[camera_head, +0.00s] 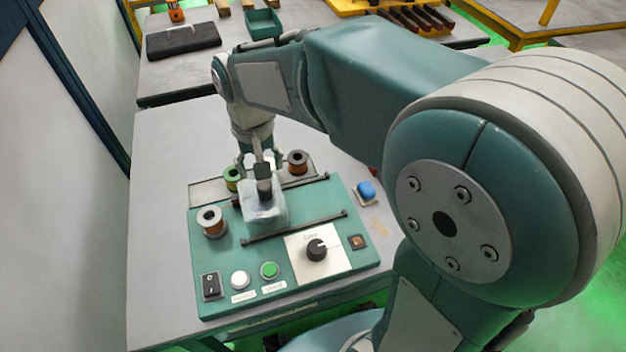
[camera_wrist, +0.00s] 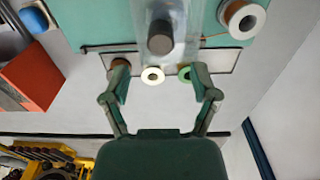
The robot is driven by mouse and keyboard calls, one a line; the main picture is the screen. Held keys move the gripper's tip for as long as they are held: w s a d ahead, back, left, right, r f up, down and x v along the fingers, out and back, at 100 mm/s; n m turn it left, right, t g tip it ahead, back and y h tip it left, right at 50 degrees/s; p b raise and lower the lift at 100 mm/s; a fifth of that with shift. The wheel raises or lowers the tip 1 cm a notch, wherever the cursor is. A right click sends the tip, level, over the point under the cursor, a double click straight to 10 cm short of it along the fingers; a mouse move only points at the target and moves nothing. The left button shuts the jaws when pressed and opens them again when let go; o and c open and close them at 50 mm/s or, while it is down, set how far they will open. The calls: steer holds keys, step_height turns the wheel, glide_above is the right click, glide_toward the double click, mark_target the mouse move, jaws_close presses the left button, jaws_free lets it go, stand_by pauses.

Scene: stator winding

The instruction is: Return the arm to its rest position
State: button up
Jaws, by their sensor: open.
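My arm reaches from the right over the teal winding machine (camera_head: 335,265) in the head view. My gripper (camera_wrist: 160,75) is open in the wrist view, its two fingers apart. Nothing is clasped between them; a white-rimmed spool (camera_wrist: 153,75) shows beyond the fingertips. In the head view my gripper (camera_head: 258,160) hangs above the back of the machine, close to the clear cover (camera_head: 265,212) and partly hiding the spools behind it. The clear cover with its dark cylinder (camera_wrist: 160,38) is at the top of the wrist view.
A copper spool (camera_head: 211,220) stands at the machine's left, a green spool (camera_head: 232,178) and a brown spool (camera_head: 298,161) at its back. A black knob (camera_head: 317,249) and a blue button (camera_head: 366,190) are on the right. A second table (camera_head: 180,75) stands behind.

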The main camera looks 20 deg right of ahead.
stand_by(0.4)
steer(key=s+d+r+t, duration=0.2)
steer(key=s+d, duration=0.3)
steer(key=s, duration=0.2)
steer(key=s+d+r+t, duration=0.3)
steer(key=s+d, duration=0.2)
steer(key=s, duration=0.2)
steer(key=shift+d+r+t, duration=0.15)
steer(key=shift+r+t, duration=0.05)
steer(key=shift+t, duration=0.1)
stand_by(1.1)
